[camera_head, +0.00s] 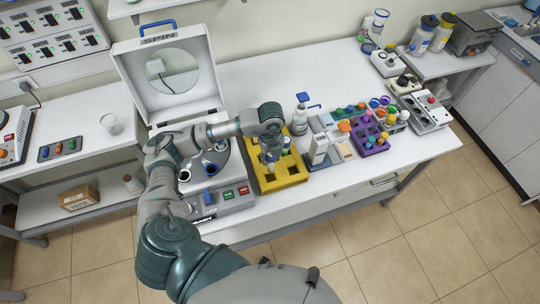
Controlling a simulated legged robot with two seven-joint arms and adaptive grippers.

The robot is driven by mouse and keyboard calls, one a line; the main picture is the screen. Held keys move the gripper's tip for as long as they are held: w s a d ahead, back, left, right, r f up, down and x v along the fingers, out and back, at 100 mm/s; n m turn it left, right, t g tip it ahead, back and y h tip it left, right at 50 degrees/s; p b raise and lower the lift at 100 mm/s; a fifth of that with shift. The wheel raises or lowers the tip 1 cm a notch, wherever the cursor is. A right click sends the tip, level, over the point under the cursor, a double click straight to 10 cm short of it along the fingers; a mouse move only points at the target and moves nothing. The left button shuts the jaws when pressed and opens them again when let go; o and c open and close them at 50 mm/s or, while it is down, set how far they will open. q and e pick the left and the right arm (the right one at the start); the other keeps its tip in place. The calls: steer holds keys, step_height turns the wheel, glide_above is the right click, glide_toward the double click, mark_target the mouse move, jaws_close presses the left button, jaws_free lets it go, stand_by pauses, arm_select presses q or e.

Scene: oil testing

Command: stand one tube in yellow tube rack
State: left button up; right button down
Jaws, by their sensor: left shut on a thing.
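The yellow tube rack (281,184) stands on the white bench, right of the spin machine, with several dark square openings showing. My left arm comes in from the left and reaches over the rack. My left gripper (269,158) points down over the rack's left-middle part. It is shut on a tube, which is mostly hidden by the fingers. I cannot tell whether the tube's lower end is inside an opening or above it. Parts of the rack's back are hidden by the gripper and wrist. My right gripper is not in view.
The spin machine (163,58) with its raised lid stands left of the rack. A purple rack (371,146) with colored caps and a grey device (318,148) are to the right. Bare bench lies at the back.

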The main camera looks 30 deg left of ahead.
mark_target(270, 169)
arm_select(q)
steer(key=shift+s+a+f+n, duration=0.1)
steer(key=shift+a+n, duration=0.25)
steer(key=shift+n, duration=0.45)
steer(key=shift+f, duration=0.15)
steer(key=shift+d+f+b, duration=0.15)
steer(key=shift+f+b, duration=0.2)
steer(key=shift+d+f+b, duration=0.1)
steer(key=shift+f+b, duration=0.25)
steer(key=shift+f, duration=0.1)
steer(key=shift+f+b, duration=0.55)
steer(key=shift+f, duration=0.2)
steer(key=shift+a+f, duration=0.15)
steer(key=shift+a, duration=0.05)
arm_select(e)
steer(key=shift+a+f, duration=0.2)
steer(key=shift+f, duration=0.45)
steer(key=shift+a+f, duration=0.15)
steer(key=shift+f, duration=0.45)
arm_select(q)
steer(key=shift+d+f, duration=0.15)
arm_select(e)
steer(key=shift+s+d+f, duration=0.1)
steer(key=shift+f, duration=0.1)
